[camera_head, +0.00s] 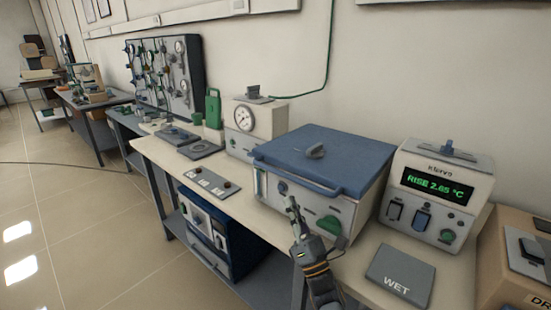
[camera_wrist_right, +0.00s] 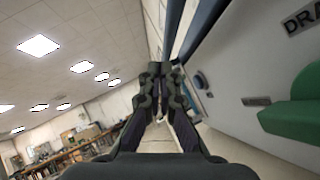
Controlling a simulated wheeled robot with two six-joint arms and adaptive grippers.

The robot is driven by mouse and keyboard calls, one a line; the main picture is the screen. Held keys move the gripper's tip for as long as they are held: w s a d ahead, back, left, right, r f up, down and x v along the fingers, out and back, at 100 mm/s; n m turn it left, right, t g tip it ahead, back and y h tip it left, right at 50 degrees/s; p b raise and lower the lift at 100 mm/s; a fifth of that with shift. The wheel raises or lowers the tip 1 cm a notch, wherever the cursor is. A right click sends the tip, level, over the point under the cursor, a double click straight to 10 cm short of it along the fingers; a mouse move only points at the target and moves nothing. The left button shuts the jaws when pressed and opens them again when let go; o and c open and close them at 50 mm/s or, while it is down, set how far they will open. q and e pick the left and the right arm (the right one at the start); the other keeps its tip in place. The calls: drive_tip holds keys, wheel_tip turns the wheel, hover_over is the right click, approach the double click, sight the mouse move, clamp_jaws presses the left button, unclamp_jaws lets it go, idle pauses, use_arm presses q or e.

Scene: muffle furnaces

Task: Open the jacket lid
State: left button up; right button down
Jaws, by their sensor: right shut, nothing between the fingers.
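The jacket is a white box (camera_head: 303,205) on the bench with a blue lid (camera_head: 330,155), which lies flat and closed on top. My right gripper (camera_head: 291,204) is shut and empty in front of the box's front panel, just below the bar. In the right wrist view, the shut fingers (camera_wrist_right: 165,72) point along the white panel, with a blue edge (camera_wrist_right: 203,28) beside them. My left gripper is not in view.
A green drain handle (camera_head: 329,225) sticks out of the panel; it also shows in the right wrist view (camera_wrist_right: 294,112). A white readout unit (camera_head: 437,187) stands to the right, with a grey "WET" plate (camera_head: 400,274) before it. A gauge box (camera_head: 252,122) stands to the left.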

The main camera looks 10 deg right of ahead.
use_arm(q)
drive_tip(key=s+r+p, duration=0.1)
drive_tip(key=p, duration=0.1)
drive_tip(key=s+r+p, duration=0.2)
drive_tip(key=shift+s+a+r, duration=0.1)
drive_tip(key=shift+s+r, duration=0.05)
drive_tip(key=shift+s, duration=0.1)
use_arm(e)
wheel_tip(320, 180, up, 12)
hover_over(283, 175)
drive_tip(key=shift+a+f+y, duration=0.15)
drive_tip(key=shift+y, duration=0.15)
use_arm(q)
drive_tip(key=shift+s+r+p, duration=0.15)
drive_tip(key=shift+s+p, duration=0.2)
use_arm(e)
drive_tip(key=shift+r, duration=0.5)
